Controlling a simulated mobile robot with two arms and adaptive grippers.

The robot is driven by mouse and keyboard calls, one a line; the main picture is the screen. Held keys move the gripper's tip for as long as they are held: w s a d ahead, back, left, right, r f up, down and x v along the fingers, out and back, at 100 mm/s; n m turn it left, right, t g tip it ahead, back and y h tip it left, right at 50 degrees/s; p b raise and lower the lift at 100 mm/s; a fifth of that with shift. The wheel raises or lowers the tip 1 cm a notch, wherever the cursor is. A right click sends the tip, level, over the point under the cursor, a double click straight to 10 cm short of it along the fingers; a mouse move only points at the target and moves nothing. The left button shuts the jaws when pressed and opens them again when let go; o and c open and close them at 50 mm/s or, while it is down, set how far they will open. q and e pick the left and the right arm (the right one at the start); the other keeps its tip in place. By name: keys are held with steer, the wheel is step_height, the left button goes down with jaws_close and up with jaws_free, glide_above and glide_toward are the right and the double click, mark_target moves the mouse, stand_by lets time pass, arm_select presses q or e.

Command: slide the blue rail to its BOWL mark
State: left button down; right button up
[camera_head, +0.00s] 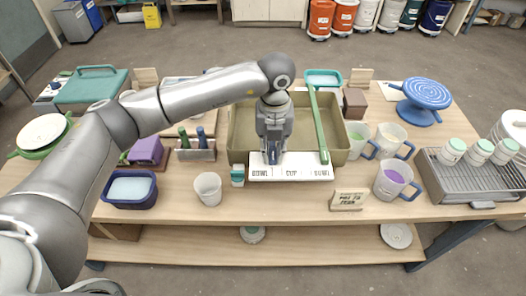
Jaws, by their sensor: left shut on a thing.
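A tan basin (236,140) stands in the middle of the table. A white strip (290,174) on its front edge reads BOWL at the left, CUP in the middle and what looks like BOWL at the right. My left gripper (272,160) points down over the basin's front edge, shut on the blue rail (273,155). Only a small blue piece shows between the fingers; my gripper and arm hide the rest. The held end is above the left part of the strip, near the left BOWL mark. My right gripper is not in view.
A green rail (319,125) crosses the basin at the right. A small teal-and-white container (237,175) and a white cup (208,188) stand left of the strip. A lettered sign (349,200) and mugs (393,179) stand to the right.

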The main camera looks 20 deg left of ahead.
arm_select(q)
steer(key=c, duration=1.5)
jaws_free()
steer(key=shift+a, duration=0.1)
steer(key=shift+o, duration=0.7)
step_height(320, 180, up, 12)
